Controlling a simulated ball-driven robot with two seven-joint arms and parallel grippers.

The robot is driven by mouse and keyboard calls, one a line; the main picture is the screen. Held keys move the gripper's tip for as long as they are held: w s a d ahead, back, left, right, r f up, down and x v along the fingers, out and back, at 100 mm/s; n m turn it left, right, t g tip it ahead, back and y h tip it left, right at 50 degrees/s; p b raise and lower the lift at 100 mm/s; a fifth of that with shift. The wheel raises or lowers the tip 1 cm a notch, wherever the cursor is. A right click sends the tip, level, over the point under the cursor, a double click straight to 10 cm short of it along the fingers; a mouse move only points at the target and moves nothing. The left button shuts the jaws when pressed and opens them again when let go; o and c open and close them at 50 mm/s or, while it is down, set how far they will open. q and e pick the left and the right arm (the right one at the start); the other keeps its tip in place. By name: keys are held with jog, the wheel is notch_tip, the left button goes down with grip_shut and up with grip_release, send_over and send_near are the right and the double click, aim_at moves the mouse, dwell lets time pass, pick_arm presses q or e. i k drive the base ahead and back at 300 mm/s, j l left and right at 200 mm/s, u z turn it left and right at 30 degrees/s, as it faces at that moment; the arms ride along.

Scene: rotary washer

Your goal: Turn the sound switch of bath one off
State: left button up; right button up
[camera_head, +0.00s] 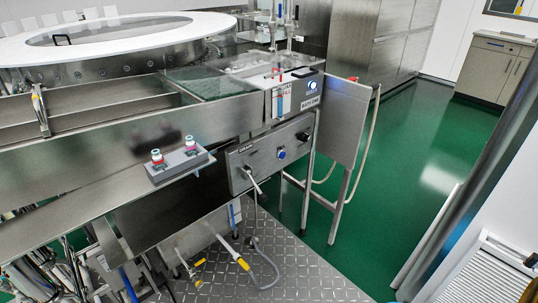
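A steel upper box (297,97) at the end of the washer carries a dark label (310,102) that seems to read "BATH ONE". A round button with a glowing blue-white ring (312,86) is on its face. Neither of my grippers is clearly in view.
A yellow-ended hose (243,264) hangs over the metal floor plate (310,280). Green floor (415,165) at right is clear.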

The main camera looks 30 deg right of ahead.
aim_at(304, 137)
jog(key=i+l, duration=0.65)
jog(key=i, duration=0.25)
